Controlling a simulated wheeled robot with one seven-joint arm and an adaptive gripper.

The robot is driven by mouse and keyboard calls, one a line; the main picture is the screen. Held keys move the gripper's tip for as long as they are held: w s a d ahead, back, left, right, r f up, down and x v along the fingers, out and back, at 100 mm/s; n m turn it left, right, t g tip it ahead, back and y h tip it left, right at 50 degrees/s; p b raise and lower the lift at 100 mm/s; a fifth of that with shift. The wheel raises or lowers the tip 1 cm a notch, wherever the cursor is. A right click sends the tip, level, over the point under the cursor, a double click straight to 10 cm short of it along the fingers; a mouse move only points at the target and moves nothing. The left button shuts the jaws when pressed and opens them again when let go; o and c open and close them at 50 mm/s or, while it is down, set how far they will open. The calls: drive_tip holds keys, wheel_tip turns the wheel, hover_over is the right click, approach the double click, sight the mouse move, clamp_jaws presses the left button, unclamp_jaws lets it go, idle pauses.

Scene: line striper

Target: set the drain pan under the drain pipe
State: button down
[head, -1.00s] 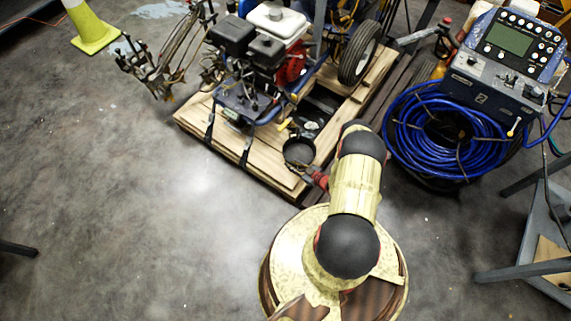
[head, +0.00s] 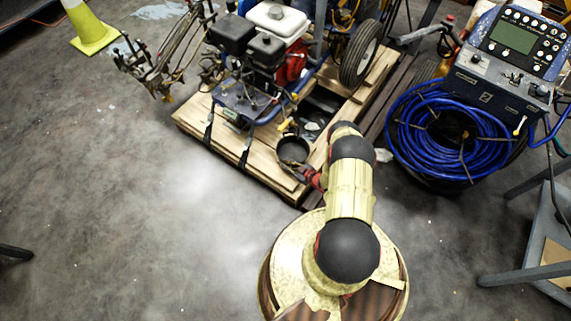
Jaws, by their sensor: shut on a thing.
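The drain pan (head: 293,150) is a small round dark pan over the front right part of the wooden pallet. My gripper (head: 303,171) is red and dark, at the pan's near edge, and is shut on it. My arm hides part of the gripper. The line striper's engine (head: 268,55) stands on the pallet behind the pan. A small yellow piece (head: 285,125) shows just behind the pan; I cannot tell for certain whether it is the drain pipe. I cannot tell whether the pan touches the pallet.
The wooden pallet (head: 190,122) has dark straps over its front edge. A blue hose coil (head: 400,128) and a control console (head: 505,62) stand at the right. A yellow cone (head: 88,32) is at the back left.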

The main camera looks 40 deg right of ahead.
drive_tip(key=c, duration=1.7)
unclamp_jaws()
drive_tip(key=shift+o, duration=0.2)
